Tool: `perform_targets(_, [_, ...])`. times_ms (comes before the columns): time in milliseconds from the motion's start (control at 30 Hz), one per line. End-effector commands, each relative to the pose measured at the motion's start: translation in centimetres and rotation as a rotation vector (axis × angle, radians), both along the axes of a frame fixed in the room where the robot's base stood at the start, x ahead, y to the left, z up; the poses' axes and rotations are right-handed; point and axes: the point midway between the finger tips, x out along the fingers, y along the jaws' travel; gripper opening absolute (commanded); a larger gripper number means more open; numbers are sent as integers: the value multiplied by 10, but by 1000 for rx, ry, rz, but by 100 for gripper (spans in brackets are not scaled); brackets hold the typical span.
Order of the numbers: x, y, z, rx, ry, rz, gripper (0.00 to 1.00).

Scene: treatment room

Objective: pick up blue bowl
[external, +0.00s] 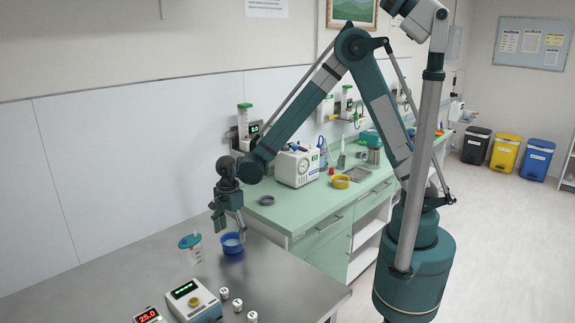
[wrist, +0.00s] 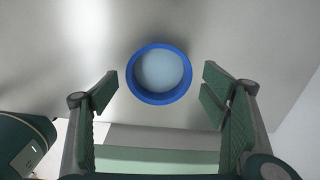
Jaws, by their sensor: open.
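The blue bowl (external: 231,247) stands upright on the metal table (external: 290,283), near its back edge. In the wrist view the blue bowl (wrist: 159,98) has a dark blue rim and a paler inside, and lies between and slightly beyond the fingertips. My gripper (external: 230,228) is above the bowl, pointing down. In the wrist view my gripper (wrist: 160,92) is open and empty, with one finger at each side of the bowl and a gap to it on both sides.
A green counter (external: 300,212) with a yellow bowl (external: 340,181) is behind.

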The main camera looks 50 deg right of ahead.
Motion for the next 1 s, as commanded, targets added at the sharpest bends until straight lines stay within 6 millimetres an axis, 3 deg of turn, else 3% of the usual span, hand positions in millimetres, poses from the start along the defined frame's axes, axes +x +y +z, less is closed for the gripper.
perform_targets(500, [0, -1, -47, 0, 0, 0, 73])
perform_targets(1000, [0, -1, -50, 0, 0, 0, 73])
